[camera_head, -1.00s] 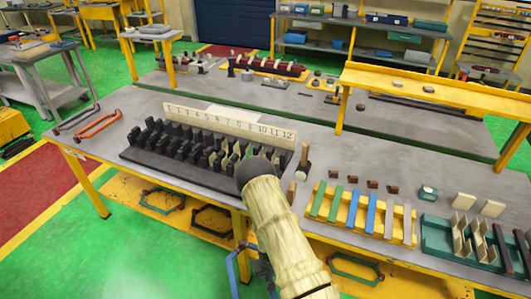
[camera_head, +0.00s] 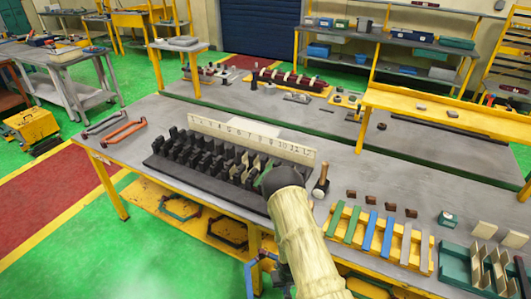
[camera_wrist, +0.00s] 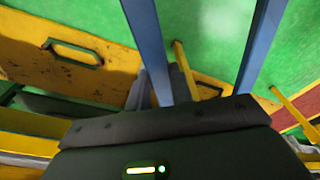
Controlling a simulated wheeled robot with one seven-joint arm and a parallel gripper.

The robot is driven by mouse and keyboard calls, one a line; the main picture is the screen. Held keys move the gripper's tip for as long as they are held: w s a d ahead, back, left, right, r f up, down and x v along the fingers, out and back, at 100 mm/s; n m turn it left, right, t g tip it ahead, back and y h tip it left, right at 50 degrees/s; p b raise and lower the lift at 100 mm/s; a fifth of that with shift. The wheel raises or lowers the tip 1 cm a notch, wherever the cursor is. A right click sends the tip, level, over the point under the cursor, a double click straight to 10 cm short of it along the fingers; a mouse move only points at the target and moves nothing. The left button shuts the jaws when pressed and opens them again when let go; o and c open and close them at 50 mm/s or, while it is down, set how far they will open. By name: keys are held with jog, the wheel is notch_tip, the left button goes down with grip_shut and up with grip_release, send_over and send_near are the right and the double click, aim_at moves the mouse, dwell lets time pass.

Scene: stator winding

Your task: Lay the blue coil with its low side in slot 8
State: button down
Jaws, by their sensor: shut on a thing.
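The blue coil shows as two long straight blue bars in the wrist view (camera_wrist: 262,40), spread to either side above my gripper (camera_wrist: 164,88). My gripper is shut on it, though the grip itself is mostly hidden. In the head view a blue bent part of the coil (camera_head: 259,262) shows left of my arm, in front of the table's front edge. The black slotted stator block (camera_head: 200,160) lies on the table behind my arm. A pale board (camera_head: 250,138) numbered up to 12 stands along its back. My arm hides its right front end; slot 8 cannot be clearly made out.
A green piece (camera_head: 266,170) stands in the block beside my arm. A mallet (camera_head: 321,182) stands right of the block. A yellow rack of coloured strips (camera_head: 374,262) lies farther right. A red coil (camera_head: 125,133) lies at the table's left. More coils lie on the lower shelf (camera_head: 215,224).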

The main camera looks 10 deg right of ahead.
jog(key=shift+r+p, duration=0.45)
jog(key=shift+r, duration=0.5)
jog(key=w+r+m, duration=0.2)
jog(key=r+m, duration=0.1)
jog(key=r, duration=1)
jog(key=w+r+m, duration=0.2)
jog(key=r+m, duration=0.2)
jog(key=r, duration=0.9)
jog(key=shift+r+h, duration=0.15)
jog(key=shift+h, duration=0.25)
